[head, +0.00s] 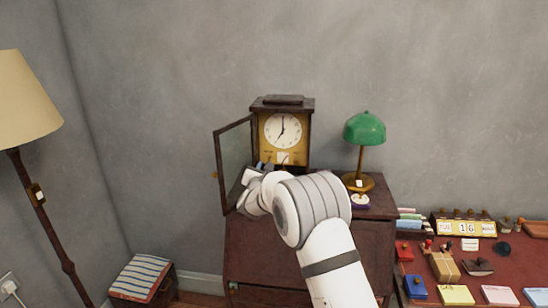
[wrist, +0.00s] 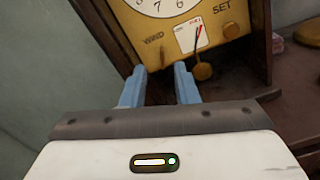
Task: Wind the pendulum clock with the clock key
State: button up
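The pendulum clock (head: 283,131) stands upright on a dark wooden cabinet, its glass door (head: 235,160) swung open to the left. In the wrist view its brass lower front (wrist: 185,30) carries the words WIND at left and SET at right, with a white card between. My gripper (wrist: 160,75) has two blue fingers standing apart in front of the lower clock case, below WIND. I see nothing between them. I cannot make out the clock key in either view.
A green lamp (head: 364,129) stands right of the clock on the cabinet (head: 275,250). The open door is close to the left of my gripper. A red-topped desk with small boxes and a date block (head: 463,228) is at right, a floor lamp (head: 25,100) at left.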

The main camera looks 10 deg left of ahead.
aim_at(270, 158)
jog(key=shift+w+d+p, duration=0.15)
jog(key=shift+w+p, duration=0.5)
jog(key=shift+w, duration=1.05)
jog(key=shift+w+d+p, duration=0.1)
jog(key=shift+w+p, duration=0.5)
jog(key=shift+w, duration=1.05)
jog(key=shift+c, duration=0.6)
grip_shut()
